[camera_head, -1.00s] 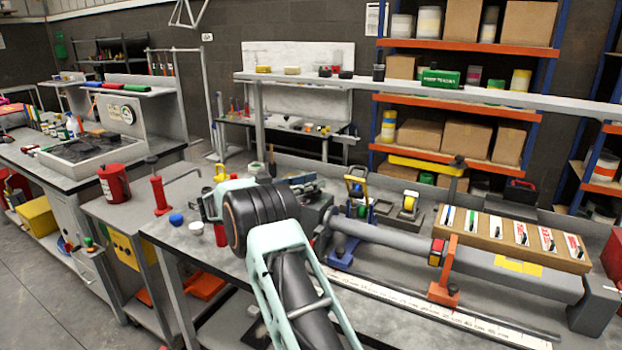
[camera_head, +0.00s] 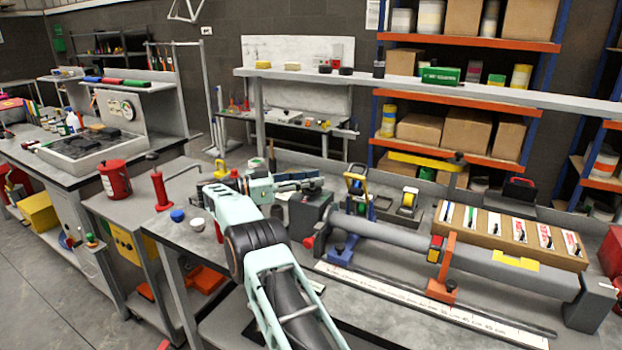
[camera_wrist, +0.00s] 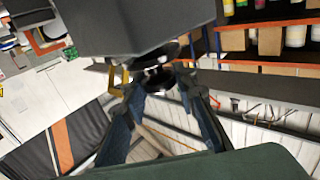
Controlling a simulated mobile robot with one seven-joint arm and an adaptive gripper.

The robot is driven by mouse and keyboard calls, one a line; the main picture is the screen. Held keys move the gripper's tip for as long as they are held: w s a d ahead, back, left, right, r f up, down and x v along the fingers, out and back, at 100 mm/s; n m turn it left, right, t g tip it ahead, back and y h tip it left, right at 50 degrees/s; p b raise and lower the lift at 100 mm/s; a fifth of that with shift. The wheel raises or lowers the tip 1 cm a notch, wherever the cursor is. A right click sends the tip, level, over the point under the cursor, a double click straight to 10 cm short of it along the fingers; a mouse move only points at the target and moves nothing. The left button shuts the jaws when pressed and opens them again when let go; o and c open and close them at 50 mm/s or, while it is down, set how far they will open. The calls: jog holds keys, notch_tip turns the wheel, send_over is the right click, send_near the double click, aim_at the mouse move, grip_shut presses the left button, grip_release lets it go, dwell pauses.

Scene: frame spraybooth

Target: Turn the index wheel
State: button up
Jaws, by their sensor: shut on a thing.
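The index wheel appears as a dark round part (camera_wrist: 158,78) under a dark grey block (camera_wrist: 135,25) in the wrist view. My gripper (camera_wrist: 160,83) has a finger on each side of it and is shut on it. In the head view my gripper (camera_head: 308,180) lies at the grey end block (camera_head: 310,213) of the long tube fixture. The wheel cannot be made out there, hidden by my gripper and the block.
The grey tube (camera_head: 400,238) runs right from the block, with a blue clamp (camera_head: 342,252) and an orange clamp (camera_head: 442,275). A tape dispenser (camera_head: 407,202) stands behind it. A wooden tray of cards (camera_head: 560,262) lies right.

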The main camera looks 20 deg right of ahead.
jog(key=shift+r+g, duration=0.15)
jog(key=shift+g, duration=0.15)
dwell(0.6)
jog(key=o, duration=1.1)
jog(key=shift+d, duration=0.1)
jog(key=shift+n+t+b, duration=0.65)
jog(key=shift+n+t, duration=0.35)
jog(key=shift+t, duration=0.9)
jog(key=shift+n+t+b, duration=0.4)
jog(key=shift+n+t, duration=0.2)
jog(key=shift+t, duration=0.3)
